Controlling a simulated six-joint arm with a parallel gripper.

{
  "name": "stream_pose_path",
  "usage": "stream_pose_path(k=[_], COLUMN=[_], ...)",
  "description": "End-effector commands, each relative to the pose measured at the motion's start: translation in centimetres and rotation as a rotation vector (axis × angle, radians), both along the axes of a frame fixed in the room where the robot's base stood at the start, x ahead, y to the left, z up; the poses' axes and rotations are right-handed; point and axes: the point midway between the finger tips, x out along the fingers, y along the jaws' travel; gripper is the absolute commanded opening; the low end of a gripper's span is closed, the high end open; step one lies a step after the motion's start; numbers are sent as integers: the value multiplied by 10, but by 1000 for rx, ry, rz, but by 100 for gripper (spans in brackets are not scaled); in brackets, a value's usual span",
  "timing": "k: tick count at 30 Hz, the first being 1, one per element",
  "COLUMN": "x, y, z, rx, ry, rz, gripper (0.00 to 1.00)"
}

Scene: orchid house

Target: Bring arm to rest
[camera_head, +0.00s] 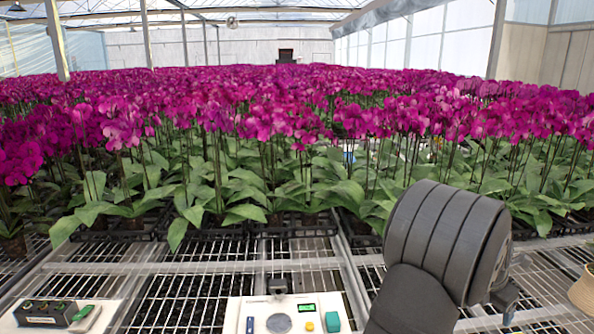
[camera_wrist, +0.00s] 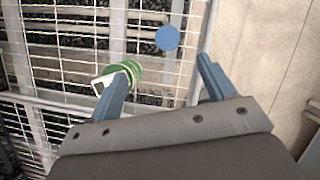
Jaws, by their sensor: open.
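My gripper (camera_wrist: 162,66) shows in the wrist view with its two blue fingers spread apart and nothing between them. It is over white wire mesh bench. A green roll-like thing with a white part (camera_wrist: 127,72) lies by the left finger, partly hidden behind it; I cannot tell whether they touch. A flat blue disc (camera_wrist: 167,38) lies beyond the fingertips. In the head view my dark arm fills the lower right, and the gripper's fingers cannot be made out there.
Rows of magenta orchids (camera_head: 290,115) fill the bench behind. A white panel (camera_head: 262,320) holds a grey disc, a small display, a yellow button and a teal block (camera_head: 332,322). A black box (camera_head: 45,313) sits at left, a woven basket (camera_head: 583,291) at right.

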Motion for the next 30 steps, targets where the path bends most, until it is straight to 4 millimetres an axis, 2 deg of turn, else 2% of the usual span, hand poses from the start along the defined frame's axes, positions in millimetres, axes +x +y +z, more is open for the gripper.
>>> stream_pose_path(k=[18,30], x=[23,30], y=[-78,-123], z=[-44,-79], rx=[5,3], ry=[3,3], rz=[-182,-303], gripper=[76,76])
